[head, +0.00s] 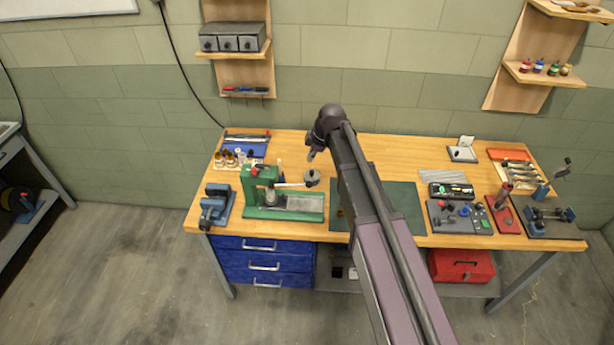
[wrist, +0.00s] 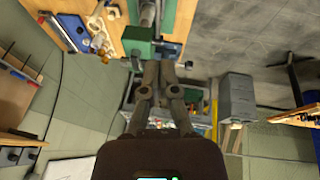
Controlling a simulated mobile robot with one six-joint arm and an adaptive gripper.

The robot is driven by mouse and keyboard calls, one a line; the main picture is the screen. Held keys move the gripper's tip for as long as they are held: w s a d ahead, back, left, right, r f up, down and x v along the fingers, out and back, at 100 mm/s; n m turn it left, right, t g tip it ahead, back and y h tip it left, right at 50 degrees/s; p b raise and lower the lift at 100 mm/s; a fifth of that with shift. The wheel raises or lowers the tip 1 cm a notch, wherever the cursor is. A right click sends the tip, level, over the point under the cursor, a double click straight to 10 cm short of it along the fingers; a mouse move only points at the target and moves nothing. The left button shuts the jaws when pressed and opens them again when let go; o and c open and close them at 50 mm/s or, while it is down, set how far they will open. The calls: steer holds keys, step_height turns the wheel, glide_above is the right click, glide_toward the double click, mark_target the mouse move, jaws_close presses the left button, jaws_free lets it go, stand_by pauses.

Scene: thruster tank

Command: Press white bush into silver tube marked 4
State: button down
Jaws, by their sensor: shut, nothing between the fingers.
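The green press (head: 262,190) stands at the left of the bench, with a pale lever (head: 290,185) reaching right. In the wrist view, part of the green press (wrist: 138,42) shows beyond the fingertips. My gripper (wrist: 160,68) is shut and empty, its fingers close together. In the head view it is small and hard to make out at the end of my arm, above the bench and right of the press. Small amber and white pieces (head: 231,159) stand at the back left. I cannot tell which is the white bush. No silver tube marked 4 can be made out.
A blue vise (head: 214,207) sits left of the press. A dark green mat (head: 405,205) lies mid-bench, partly behind my arm. Trays of tools and parts (head: 458,217) fill the right side. A red toolbox (head: 460,265) rests below. Shelves hang on the wall behind.

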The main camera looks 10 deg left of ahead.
steer(key=shift+f, duration=0.2)
steer(key=b, duration=1)
glide_above(307, 184)
steer(key=a, duration=0.2)
step_height(307, 184, down, 10)
steer(key=r, duration=0.1)
steer(key=shift+d+f+b, duration=0.5)
steer(key=shift+f+b, duration=0.25)
steer(key=shift+f, duration=0.15)
steer(key=shift+d+f+b, duration=0.45)
steer(key=shift+f+b, duration=0.25)
steer(key=shift+f, duration=0.2)
steer(key=shift+d+f+b, duration=0.25)
steer(key=shift+f+b, duration=0.35)
steer(key=shift+b, duration=0.05)
steer(key=shift+d, duration=0.1)
steer(key=shift+r, duration=0.2)
